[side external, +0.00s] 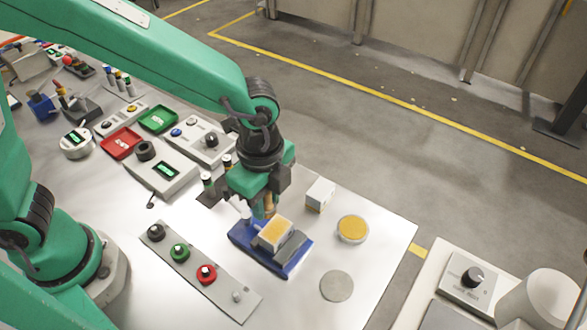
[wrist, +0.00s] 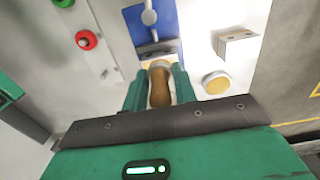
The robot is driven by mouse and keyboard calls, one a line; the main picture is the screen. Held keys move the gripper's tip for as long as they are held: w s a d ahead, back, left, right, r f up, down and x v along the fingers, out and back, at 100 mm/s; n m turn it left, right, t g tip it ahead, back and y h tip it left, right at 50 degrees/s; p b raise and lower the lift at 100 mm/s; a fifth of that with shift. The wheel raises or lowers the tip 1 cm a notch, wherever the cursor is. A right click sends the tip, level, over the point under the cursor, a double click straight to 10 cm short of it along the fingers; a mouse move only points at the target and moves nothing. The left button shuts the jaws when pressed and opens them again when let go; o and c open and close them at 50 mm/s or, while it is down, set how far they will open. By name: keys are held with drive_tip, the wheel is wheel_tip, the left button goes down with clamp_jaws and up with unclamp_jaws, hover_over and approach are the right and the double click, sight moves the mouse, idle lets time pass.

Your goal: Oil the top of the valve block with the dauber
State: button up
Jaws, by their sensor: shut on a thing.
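My gripper (side external: 266,203) is shut on the brown wooden handle of the dauber (side external: 270,207). In the wrist view the dauber (wrist: 160,88) stands between the fingers, its handle end towards the camera. Below it, a pale block with a yellow-orange top, which looks like the valve block (side external: 274,236), sits in a blue fixture (side external: 295,267) with a grey jaw beside it. The dauber's lower end is at the block's far edge; whether it touches cannot be told. The fixture (wrist: 168,22) also shows in the wrist view, where the dauber hides most of the block.
A white block (side external: 319,194), a round dish with a yellow pad (side external: 352,229) and a grey disc (side external: 336,286) stand right of the fixture. A button panel (side external: 205,272) lies to the left. Trays and instruments crowd the back left. The table's right front corner is clear.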

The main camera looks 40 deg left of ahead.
drive_tip(key=shift+r, duration=2.2)
